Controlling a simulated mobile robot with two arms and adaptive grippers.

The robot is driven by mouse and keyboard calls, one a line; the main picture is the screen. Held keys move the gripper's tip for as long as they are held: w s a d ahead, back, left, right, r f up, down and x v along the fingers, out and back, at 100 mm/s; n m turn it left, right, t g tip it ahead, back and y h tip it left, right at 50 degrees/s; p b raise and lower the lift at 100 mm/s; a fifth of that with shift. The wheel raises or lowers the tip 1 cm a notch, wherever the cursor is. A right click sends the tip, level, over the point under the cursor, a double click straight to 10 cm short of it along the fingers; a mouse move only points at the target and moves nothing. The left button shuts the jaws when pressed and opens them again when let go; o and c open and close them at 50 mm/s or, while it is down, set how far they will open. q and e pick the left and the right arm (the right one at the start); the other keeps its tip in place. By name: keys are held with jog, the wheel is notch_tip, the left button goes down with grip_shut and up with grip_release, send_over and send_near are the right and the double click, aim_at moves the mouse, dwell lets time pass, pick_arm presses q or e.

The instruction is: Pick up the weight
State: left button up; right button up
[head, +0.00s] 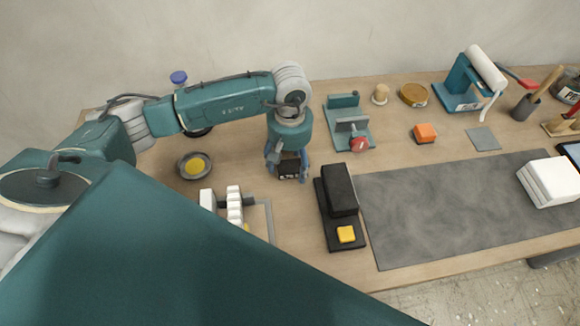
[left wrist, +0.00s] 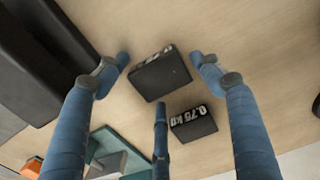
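Two black block weights lie close together on the wooden table in the left wrist view. One weight (left wrist: 160,76) lies between the fingertips, with white marking along its far edge. The other weight (left wrist: 194,124), marked "0.75 k…" in white, lies just beyond the middle finger. In the head view, a black weight (head: 289,170) with white lettering shows under my left gripper (head: 287,175). The left gripper points down, its blue fingers spread around the first weight with visible gaps. It also shows in the left wrist view (left wrist: 160,72). My right gripper is not in view.
A black device (head: 341,190) with a yellow button stands close right of the gripper. A teal fixture (head: 349,122) is behind it. A dish (head: 193,166) and white blocks (head: 234,204) are left. The grey mat (head: 450,212) is mostly clear.

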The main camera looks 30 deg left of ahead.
aim_at(290, 165)
pick_arm(q)
jog(key=c, duration=1.3)
grip_shut()
jog(key=shift+w+r, duration=0.1)
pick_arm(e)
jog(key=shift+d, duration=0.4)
pick_arm(q)
jog(key=shift+r, duration=0.1)
jog(key=shift+w+r, duration=0.1)
jog(key=shift+r, duration=0.5)
notch_tip(290, 165, up, 19)
jog(key=b, duration=0.4)
jog(key=shift+f, duration=0.15)
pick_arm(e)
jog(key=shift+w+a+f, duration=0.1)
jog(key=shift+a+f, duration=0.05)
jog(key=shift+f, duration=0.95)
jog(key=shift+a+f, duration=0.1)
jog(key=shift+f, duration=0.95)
